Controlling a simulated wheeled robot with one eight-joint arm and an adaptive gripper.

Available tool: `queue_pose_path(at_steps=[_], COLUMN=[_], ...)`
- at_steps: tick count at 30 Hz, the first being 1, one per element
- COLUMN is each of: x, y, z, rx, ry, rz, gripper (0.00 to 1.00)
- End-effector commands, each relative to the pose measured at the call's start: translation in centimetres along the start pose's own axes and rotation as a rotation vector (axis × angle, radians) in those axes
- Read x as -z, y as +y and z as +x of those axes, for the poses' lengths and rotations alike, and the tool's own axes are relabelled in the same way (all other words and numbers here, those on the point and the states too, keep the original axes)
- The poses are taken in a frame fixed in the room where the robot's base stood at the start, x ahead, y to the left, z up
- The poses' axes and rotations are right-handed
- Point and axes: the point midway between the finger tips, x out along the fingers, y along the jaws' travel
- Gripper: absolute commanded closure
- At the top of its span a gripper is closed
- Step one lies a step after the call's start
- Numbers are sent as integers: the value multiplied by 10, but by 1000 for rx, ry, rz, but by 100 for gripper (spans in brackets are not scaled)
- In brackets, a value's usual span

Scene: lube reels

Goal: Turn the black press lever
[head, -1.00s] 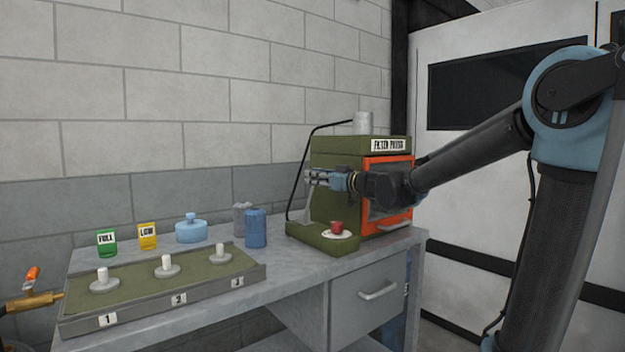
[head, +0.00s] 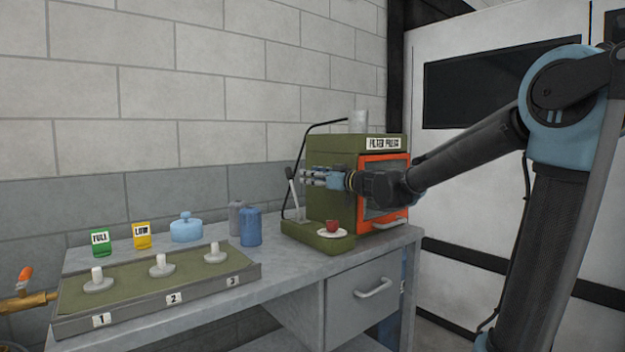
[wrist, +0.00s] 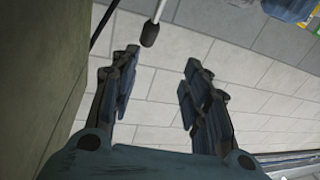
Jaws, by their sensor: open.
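The press (head: 330,160) is a green box with an orange-framed door, labelled as a filter press, on the bench's right. A thin lever with a dark tip (head: 289,173) rises at its left side and leans left. In the wrist view, the lever's black tip (wrist: 149,35) on a grey rod lies just beyond my fingertips, nearer the left finger. A black bent tube (head: 300,150) also runs down the press's left side. My gripper (head: 303,176) reaches across the press front, pointing left. Its fingers (wrist: 161,60) are open with nothing between them; contact with the lever is unclear.
A red cup (head: 332,226) sits on the press's tray. The wall is close behind.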

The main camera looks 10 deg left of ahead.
Motion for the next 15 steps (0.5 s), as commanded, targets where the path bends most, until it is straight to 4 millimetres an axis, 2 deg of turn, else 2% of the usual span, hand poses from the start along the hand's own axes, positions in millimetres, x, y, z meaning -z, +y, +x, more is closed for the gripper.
queue_pose_path(at_steps=[15], x=[-1], y=[2], z=[-77], rx=[-3], ry=[-1], rz=[0], gripper=[57])
